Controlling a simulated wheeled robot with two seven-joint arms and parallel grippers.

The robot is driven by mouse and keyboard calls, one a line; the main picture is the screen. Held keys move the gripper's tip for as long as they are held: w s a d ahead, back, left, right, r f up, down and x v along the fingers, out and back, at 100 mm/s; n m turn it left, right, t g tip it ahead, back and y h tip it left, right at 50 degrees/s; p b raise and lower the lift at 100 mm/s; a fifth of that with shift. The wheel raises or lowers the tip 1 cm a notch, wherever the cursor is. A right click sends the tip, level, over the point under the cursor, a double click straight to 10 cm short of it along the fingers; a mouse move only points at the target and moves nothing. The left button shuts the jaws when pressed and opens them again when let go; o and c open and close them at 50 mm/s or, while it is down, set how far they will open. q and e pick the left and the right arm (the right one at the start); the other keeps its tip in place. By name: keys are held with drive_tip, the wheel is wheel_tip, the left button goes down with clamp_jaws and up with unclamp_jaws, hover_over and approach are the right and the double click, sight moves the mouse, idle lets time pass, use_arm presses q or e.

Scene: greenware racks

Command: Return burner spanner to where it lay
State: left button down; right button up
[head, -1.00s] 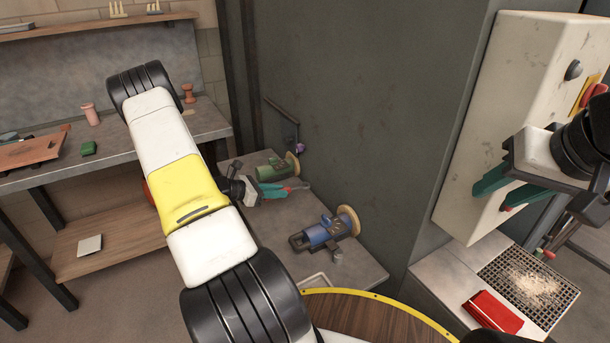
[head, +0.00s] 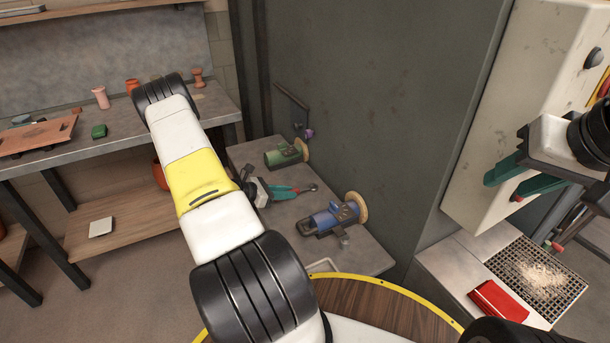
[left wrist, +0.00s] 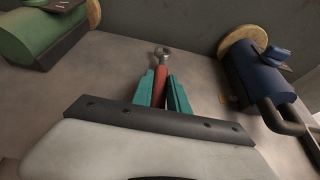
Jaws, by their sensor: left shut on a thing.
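The burner spanner (head: 302,189) has a red handle and a metal ring end. My left gripper (head: 287,191) is shut on its handle. In the left wrist view the spanner (left wrist: 160,72) sticks out ahead between the teal fingers (left wrist: 164,92), ring end foremost. It is over the grey bench top (head: 262,227), between the green burner (head: 285,155) and the blue burner (head: 333,218). I cannot tell whether it touches the top. My right gripper (head: 520,180) is at the right, before the pale control box, its fingers apart with nothing seen between them.
A dark wall panel (head: 370,110) rises behind the bench. A pale control box (head: 535,75) stands at right, above a grate (head: 535,275) and a red cloth-like item (head: 496,302). A workbench (head: 120,143) with pots is at left.

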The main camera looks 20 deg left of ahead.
use_arm(q)
drive_tip(key=shift+f, duration=0.55)
drive_tip(key=c, duration=1.2)
unclamp_jaws()
drive_tip(key=shift+s+a, duration=0.1)
drive_tip(key=shift+v, duration=2.85)
